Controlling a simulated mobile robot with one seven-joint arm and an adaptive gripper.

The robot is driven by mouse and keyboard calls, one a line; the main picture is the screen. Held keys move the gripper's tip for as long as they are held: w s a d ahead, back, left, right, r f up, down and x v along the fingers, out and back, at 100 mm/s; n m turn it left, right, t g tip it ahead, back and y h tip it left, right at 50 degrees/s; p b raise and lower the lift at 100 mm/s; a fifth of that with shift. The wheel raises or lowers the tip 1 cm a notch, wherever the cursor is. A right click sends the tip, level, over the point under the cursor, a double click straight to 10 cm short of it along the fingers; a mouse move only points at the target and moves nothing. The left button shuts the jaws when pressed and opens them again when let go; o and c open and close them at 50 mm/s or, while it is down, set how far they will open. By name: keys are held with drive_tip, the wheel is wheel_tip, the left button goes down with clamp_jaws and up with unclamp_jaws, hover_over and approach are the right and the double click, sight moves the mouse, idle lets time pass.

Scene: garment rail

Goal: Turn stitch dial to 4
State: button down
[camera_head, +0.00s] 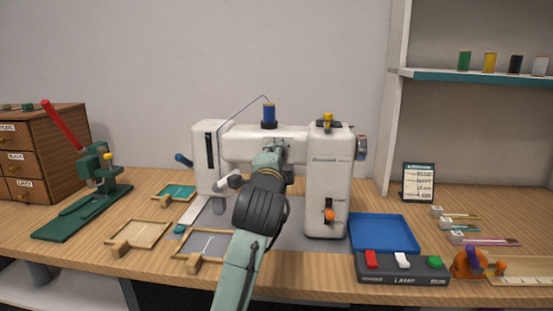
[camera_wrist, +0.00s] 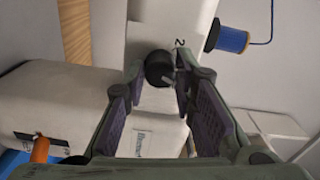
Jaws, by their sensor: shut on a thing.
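The white sewing machine (camera_head: 325,190) stands at the middle of the wooden table. In the wrist view its stitch dial (camera_wrist: 159,66) is a round black knob with a pale line on it. A numeral 2 shows on the white housing beside the dial; other numerals are not visible. My gripper (camera_wrist: 162,78) is shut on the dial, one finger on each side of it. In the head view my gripper (camera_head: 274,147) is against the front of the machine's upper arm and hides the dial.
A blue thread spool (camera_head: 269,115) stands on top of the machine. An orange lever (camera_head: 329,215) is on its front right. A blue tray (camera_head: 384,234) and a lamp switch box (camera_head: 402,268) lie to the right. Small wooden frames (camera_head: 139,233) and a green press (camera_head: 84,207) are left.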

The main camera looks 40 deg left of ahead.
drive_tip(key=c, duration=1.3)
unclamp_jaws()
drive_tip(key=v, duration=1.2)
drive_tip(key=shift+r, duration=0.1)
